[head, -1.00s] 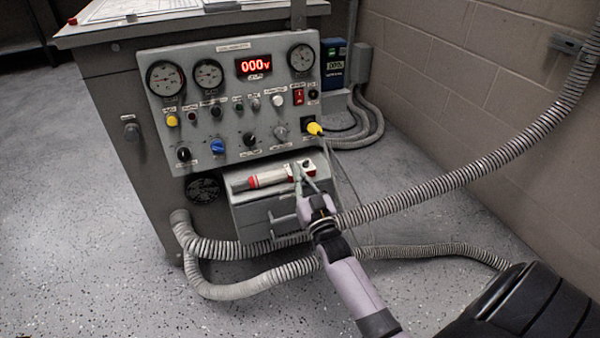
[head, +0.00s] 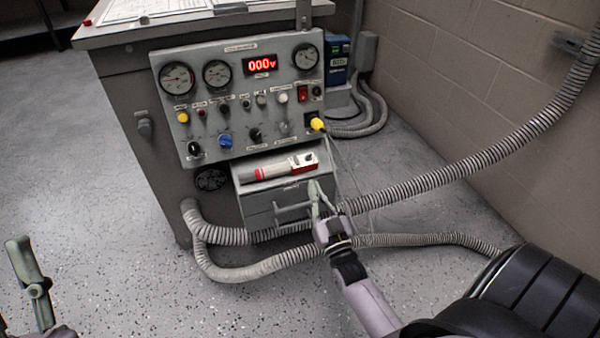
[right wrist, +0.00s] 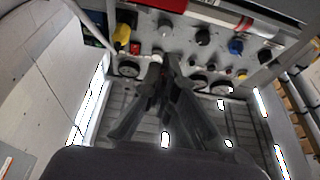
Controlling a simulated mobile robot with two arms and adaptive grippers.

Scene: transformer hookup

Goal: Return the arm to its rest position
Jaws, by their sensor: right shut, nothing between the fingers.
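My right gripper (head: 317,190) is shut and empty. In the head view it is in front of the grey drawer box (head: 285,219) under the control panel, below the red and white cylindrical tool (head: 280,167) lying on top of that box. In the right wrist view the shut fingertips (right wrist: 163,62) show against the upside-down panel, with the tool (right wrist: 232,18) at the top. My left gripper (head: 28,262) shows only partly at the lower left of the head view, over bare floor; whether it is open or shut is unclear.
The grey control panel (head: 240,95) has gauges, knobs, a red "000v" display (head: 262,64) and a yellow plug (head: 317,124). Ribbed conduits (head: 460,170) run from the cabinet past my right arm and up along the block wall (head: 470,70). The left floor (head: 75,170) is clear.

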